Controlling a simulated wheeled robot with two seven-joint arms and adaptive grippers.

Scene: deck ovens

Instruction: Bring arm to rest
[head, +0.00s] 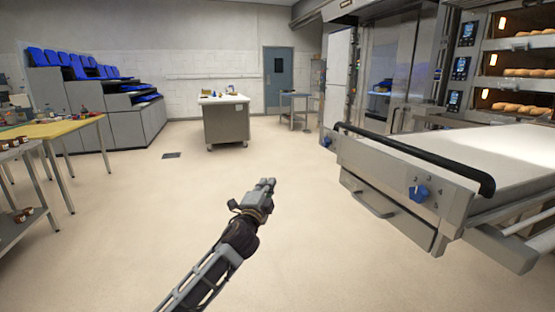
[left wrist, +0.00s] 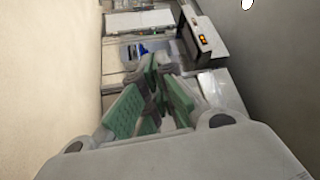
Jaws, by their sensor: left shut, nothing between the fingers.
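My left gripper (head: 266,184) is at the lower middle of the head view, on my left arm (head: 215,268) that comes up from the bottom edge. It is in free air over the bare floor, touching nothing. Its fingers are shut and empty. In the left wrist view the green-padded fingers (left wrist: 155,95) fill the middle. My right gripper is not in view.
The oven loader (head: 400,170), with a black handle bar and blue knob, stands close on the right. Deck ovens with bread (head: 525,73) are behind it. A yellow-topped table (head: 55,128) is at left and a wheeled cabinet (head: 226,122) farther back. The middle floor is clear.

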